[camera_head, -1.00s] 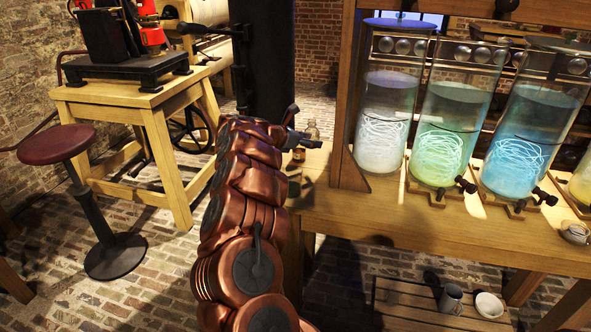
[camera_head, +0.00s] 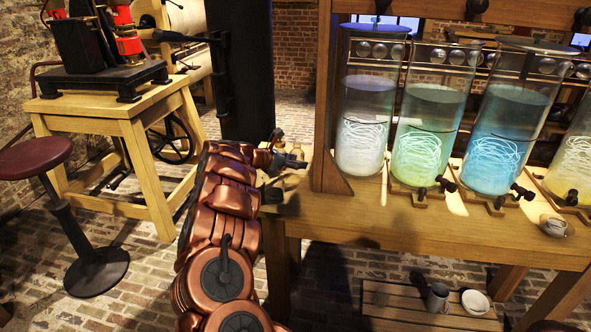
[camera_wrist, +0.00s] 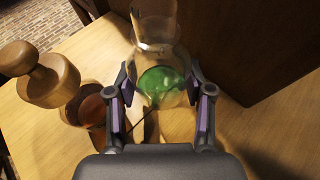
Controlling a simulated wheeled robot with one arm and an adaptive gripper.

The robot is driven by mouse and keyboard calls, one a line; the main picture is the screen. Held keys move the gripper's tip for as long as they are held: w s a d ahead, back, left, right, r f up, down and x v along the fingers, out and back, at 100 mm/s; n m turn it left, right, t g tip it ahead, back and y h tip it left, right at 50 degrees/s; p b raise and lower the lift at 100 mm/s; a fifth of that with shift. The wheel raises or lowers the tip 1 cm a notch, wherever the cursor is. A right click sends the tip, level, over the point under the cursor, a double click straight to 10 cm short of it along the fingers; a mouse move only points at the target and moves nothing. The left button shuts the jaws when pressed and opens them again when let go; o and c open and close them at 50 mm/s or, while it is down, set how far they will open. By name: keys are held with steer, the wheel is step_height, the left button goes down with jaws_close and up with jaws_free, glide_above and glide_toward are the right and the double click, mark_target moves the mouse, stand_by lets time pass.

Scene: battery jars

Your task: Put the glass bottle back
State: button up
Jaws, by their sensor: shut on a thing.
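The glass bottle (camera_wrist: 158,50) is clear with a bulbous body and green contents. In the wrist view it sits between the two fingers of my gripper (camera_wrist: 163,92), which is shut on it. The bottle looks upright above the wooden tabletop; I cannot tell whether its base touches the wood. In the head view my gripper (camera_head: 272,160) is at the left end of the table, with small glassware (camera_head: 297,152) beside it. My arm hides part of that corner.
In the wrist view a vessel with orange-brown contents (camera_wrist: 91,110) and a turned wooden piece (camera_wrist: 38,75) stand left of the bottle. A dark wooden panel (camera_wrist: 250,40) rises on the right. Large glass jars (camera_head: 365,110) line the table (camera_head: 400,217).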

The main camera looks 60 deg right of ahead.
steer(key=shift+f, duration=1.45)
steer(key=shift+f, duration=0.15)
steer(key=o, duration=1)
steer(key=shift+b, duration=0.3)
steer(key=shift+c, duration=0.2)
